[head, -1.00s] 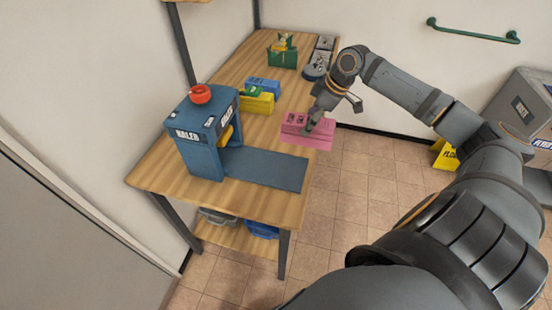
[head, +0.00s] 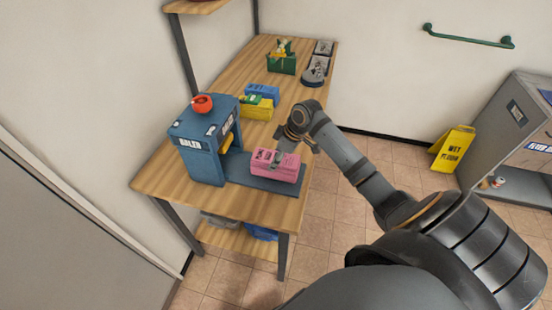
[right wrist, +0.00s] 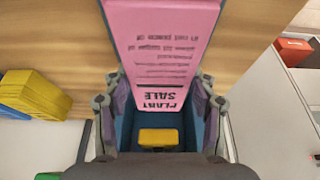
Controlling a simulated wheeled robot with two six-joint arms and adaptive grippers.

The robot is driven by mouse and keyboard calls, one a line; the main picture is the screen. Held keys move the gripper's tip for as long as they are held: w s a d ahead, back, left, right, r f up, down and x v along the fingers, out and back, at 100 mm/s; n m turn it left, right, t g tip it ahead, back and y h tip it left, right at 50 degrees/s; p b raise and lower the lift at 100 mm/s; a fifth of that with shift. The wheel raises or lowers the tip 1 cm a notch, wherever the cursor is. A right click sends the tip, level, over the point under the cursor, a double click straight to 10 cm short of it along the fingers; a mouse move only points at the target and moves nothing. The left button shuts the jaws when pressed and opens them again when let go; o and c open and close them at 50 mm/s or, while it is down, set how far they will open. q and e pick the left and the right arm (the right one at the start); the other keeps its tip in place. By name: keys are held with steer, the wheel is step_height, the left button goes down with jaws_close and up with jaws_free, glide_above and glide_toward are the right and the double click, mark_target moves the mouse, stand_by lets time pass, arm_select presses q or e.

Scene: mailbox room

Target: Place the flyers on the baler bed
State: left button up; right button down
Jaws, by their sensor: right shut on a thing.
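A stack of pink flyers (head: 274,168) is in my right gripper (head: 279,158), over the flat dark blue bed (head: 285,187) of the baler. Whether the stack touches the bed or is just above it I cannot tell. In the right wrist view the pink stack (right wrist: 165,45), with "PLANT SALE" printed on it, sits between the fingers. The blue baler (head: 203,150), with a red knob on top, stands at the bed's left end. My left gripper is out of view.
Yellow (head: 257,110) and blue (head: 262,91) stacks lie behind the baler. A green box (head: 281,63) and grey items (head: 315,68) are at the table's far end. A yellow wet-floor sign (head: 453,148) stands on the floor by a grey cabinet (head: 510,130).

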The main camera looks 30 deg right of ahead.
steer(key=shift+f, duration=0.45)
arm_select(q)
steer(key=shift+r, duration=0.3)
arm_select(e)
steer(key=shift+f, duration=0.2)
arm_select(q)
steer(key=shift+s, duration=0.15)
arm_select(e)
steer(key=shift+c, duration=2.1)
jaws_free()
steer(key=shift+r, duration=0.1)
steer(key=b+v, duration=0.1)
steer(key=v, duration=0.9)
steer(key=shift+s+d+r, duration=0.15)
steer(key=shift+d+r, duration=0.1)
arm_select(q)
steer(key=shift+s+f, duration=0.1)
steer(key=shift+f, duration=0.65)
arm_select(e)
steer(key=shift+s+r, duration=0.15)
steer(key=shift+r, duration=0.45)
